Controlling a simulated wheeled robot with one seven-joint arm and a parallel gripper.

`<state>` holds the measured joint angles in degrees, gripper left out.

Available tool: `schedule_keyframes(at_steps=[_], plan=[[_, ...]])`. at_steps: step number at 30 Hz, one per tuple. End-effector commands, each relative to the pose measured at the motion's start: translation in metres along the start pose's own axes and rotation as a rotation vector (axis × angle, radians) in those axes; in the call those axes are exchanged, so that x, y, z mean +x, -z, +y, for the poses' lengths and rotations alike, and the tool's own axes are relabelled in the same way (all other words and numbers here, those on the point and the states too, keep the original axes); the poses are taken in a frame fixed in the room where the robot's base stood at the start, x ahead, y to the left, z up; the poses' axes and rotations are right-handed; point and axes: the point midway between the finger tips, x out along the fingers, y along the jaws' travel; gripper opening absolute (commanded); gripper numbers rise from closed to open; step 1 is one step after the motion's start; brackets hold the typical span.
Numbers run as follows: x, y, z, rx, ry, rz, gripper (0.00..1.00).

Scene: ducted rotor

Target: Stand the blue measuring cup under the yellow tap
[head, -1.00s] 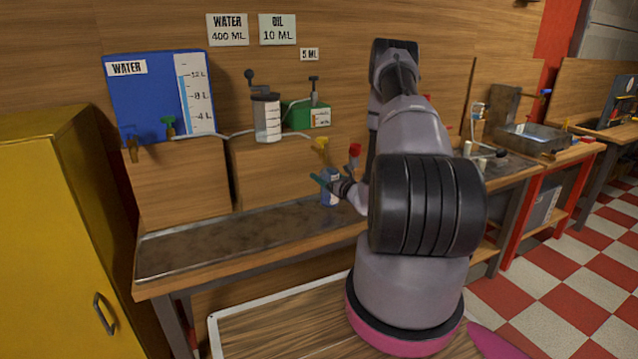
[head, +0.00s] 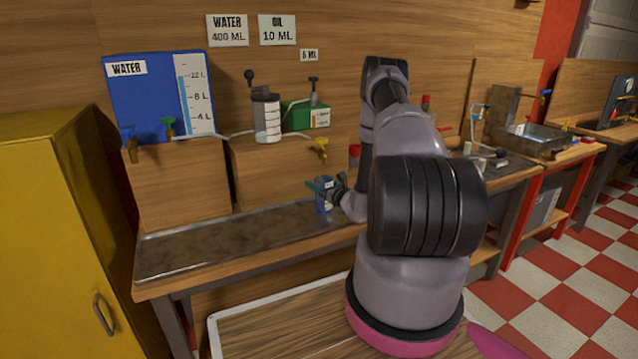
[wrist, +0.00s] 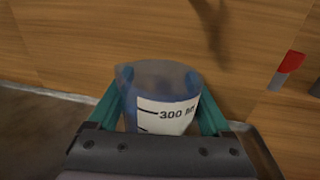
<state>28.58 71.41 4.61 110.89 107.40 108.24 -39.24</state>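The blue measuring cup (head: 324,200) is held upright at the right part of the metal tray, below the yellow tap (head: 321,146) and a little toward me. I cannot tell whether its base touches the tray. In the wrist view, the clear blue cup (wrist: 158,80) with a white "300" label stands between the teal fingers. My gripper (head: 325,187) is shut on it. My arm hides the area to the right of the cup. The yellow tap does not show in the wrist view.
The metal tray (head: 225,238) is clear left of the cup. A red-topped part (wrist: 290,62) is at the right in the wrist view. A yellow cabinet (head: 45,240) stands left.

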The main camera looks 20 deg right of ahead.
Motion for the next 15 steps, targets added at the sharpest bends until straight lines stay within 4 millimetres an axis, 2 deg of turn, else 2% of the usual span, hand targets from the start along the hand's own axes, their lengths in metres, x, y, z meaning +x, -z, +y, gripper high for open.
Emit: schedule_keyframes(at_steps=[10, 15], plan=[[0.0, -0.004, 0.0, -0.001, 0.0, -0.001, 1.0], [-0.024, -0.003, -0.001, 0.001, 0.002, 0.002, 1.0]])
